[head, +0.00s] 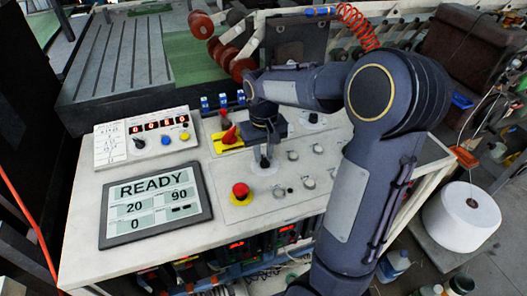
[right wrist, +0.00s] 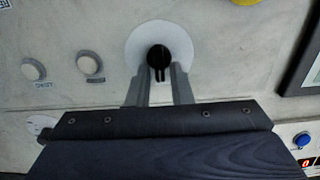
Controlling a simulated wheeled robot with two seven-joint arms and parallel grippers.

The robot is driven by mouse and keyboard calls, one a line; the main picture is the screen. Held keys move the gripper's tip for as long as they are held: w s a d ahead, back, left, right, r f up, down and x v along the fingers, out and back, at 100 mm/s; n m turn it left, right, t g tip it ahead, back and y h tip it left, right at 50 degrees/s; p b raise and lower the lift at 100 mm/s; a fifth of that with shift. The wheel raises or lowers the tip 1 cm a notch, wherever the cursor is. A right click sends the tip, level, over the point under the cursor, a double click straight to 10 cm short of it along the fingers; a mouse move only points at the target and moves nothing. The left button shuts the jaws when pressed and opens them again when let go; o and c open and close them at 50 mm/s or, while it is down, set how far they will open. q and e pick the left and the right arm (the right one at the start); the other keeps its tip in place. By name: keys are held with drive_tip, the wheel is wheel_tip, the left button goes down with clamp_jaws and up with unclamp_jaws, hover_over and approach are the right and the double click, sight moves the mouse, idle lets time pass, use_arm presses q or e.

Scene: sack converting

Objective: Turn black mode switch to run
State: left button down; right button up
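A black switch knob (right wrist: 158,58) on a round white plate stands on the pale console top. It also shows in the head view (head: 265,162), partly hidden by my right gripper. Its label and setting cannot be read. My right gripper (right wrist: 160,72) reaches down over the knob, one finger on each side. A narrow pale gap seems to show between the fingers and the knob, so they look open around it; contact is hard to judge. My left gripper is not in view.
A red button (head: 240,191) stands close beside the knob, and a red handle on a yellow plate (head: 229,138) lies behind. Small round knobs (head: 308,183) are at the right. A display (head: 156,204) reads READY. A white control box (head: 147,139) sits at the left.

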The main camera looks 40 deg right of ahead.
clamp_jaws()
drive_tip(key=shift+m, duration=0.3)
drive_tip(key=m, duration=0.1)
drive_tip(key=m+p, duration=0.1)
drive_tip(key=m, duration=0.1)
drive_tip(key=shift+s+d+r+m, duration=0.1)
drive_tip(key=shift+d+m, duration=0.1)
drive_tip(key=shift+m, duration=0.1)
drive_tip(key=shift+s+d+m+p, duration=0.1)
drive_tip(key=shift+m+p, duration=0.3)
drive_tip(key=shift+m, duration=1.9)
drive_tip(key=shift+o, duration=1.5)
unclamp_jaws()
